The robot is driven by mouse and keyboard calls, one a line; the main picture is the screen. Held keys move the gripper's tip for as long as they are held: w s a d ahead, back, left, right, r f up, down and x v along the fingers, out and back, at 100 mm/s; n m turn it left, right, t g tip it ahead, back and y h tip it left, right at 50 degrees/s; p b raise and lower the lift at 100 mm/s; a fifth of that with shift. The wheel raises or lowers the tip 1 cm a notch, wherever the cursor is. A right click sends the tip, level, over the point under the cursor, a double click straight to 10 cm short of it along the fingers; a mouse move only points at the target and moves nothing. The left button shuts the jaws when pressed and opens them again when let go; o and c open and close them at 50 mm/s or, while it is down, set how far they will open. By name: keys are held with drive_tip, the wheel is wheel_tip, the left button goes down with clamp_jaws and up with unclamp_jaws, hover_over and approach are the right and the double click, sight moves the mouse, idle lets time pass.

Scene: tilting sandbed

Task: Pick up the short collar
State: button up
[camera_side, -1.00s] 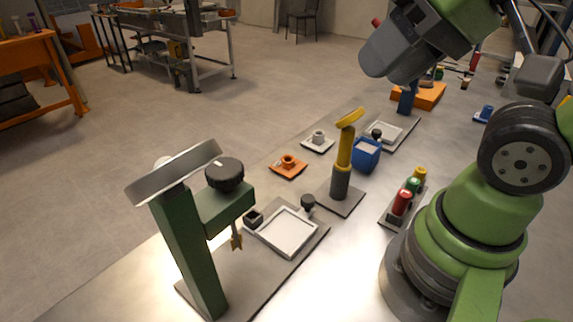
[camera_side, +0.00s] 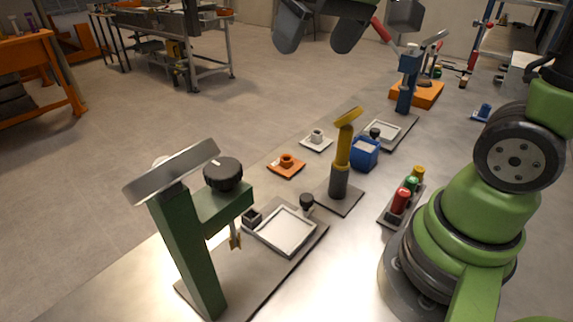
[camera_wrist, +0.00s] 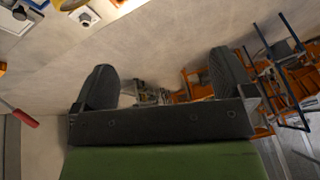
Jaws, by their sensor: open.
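Two small collar-like pieces sit on the bench. An orange one (camera_side: 286,161) is on an orange square pad (camera_side: 281,172), and a pale grey one (camera_side: 317,134) is on a white square pad (camera_side: 312,146). I cannot tell for sure which is the short collar. My gripper (camera_side: 320,30) is high above the bench at the top of the side view, open and empty, well apart from both pieces. In the wrist view my gripper (camera_wrist: 165,78) shows two spread dark fingers with nothing between them. A white pad (camera_wrist: 84,17) shows at that view's top left.
A green stand (camera_side: 187,250) with a tilted plate is at front left, beside a white-framed tray (camera_side: 262,241). A yellow-topped post (camera_side: 344,150), a blue box (camera_side: 364,154) and a rack of coloured pegs (camera_side: 388,220) stand nearby. A red-handled blue post (camera_side: 404,95) is farther back.

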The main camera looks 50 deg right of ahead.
drive_tip(key=w+d+f+g, duration=0.1)
drive_tip(key=w+d+f, duration=0.25)
drive_tip(key=w, duration=0.25)
drive_tip(key=n+g+h, duration=0.1)
drive_tip(key=n+g, duration=0.2)
drive_tip(key=g, duration=0.1)
hover_over(282, 157)
wheel_tip(282, 157, down, 16)
drive_tip(key=f, duration=0.6)
drive_tip(key=shift+w+d, duration=0.3)
drive_tip(key=f, duration=0.5)
drive_tip(key=shift+s+a+f, duration=0.15)
drive_tip(key=shift+s+f, duration=0.05)
drive_tip(key=shift+f, duration=0.2)
drive_tip(key=shift+c, duration=0.2)
drive_tip(key=c, duration=0.9)
